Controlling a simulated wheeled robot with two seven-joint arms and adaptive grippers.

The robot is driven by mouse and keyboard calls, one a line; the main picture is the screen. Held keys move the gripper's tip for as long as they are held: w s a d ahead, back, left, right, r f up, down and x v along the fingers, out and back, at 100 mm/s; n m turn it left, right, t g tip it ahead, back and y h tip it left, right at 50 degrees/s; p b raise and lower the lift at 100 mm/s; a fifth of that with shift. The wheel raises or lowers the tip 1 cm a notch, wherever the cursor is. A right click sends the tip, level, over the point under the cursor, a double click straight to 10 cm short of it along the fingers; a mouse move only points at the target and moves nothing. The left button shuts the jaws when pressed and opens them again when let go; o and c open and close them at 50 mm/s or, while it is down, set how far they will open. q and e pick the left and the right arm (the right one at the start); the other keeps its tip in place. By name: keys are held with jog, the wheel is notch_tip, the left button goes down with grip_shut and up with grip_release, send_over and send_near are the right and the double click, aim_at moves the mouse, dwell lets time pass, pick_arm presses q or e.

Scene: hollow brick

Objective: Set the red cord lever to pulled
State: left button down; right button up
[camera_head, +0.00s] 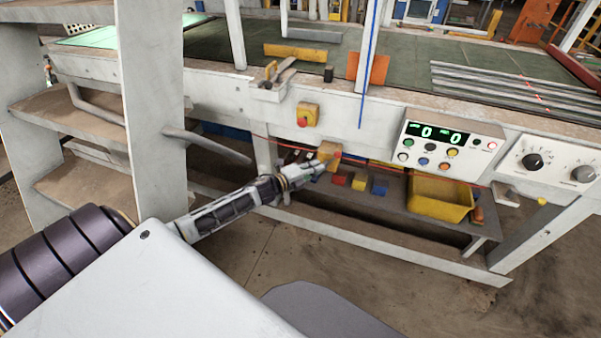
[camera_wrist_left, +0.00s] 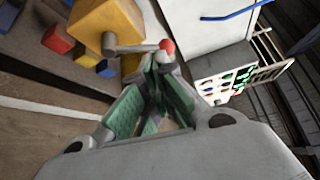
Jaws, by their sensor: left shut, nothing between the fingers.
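The cord switch is a yellow box (camera_head: 329,151) under the front edge of the workbench, with a thin red cord (camera_head: 400,170) running to the right along the bench. In the left wrist view the yellow box (camera_wrist_left: 105,22) carries a grey lever (camera_wrist_left: 135,47) with a red knob (camera_wrist_left: 167,46) at its end. My left gripper (camera_head: 318,169) is beside the box. In the left wrist view its green-padded fingers (camera_wrist_left: 156,66) are shut and empty, with their tips close to the red knob. I cannot tell whether they touch it. My right gripper is out of view.
A lower shelf holds a red block (camera_head: 340,180), a yellow block (camera_head: 360,182), a blue block (camera_head: 379,187) and a yellow bin (camera_head: 438,200). A control panel (camera_head: 438,148) and a red-buttoned yellow box (camera_head: 306,115) are on the bench front. A grey rack (camera_head: 155,110) stands at left.

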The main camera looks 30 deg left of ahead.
pick_arm(q)
jog(key=r+v, duration=0.1)
jog(key=v, duration=0.6)
jog(key=shift+r, duration=0.2)
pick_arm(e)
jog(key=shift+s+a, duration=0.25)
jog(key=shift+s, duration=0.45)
pick_arm(q)
jog(key=shift+d, duration=0.15)
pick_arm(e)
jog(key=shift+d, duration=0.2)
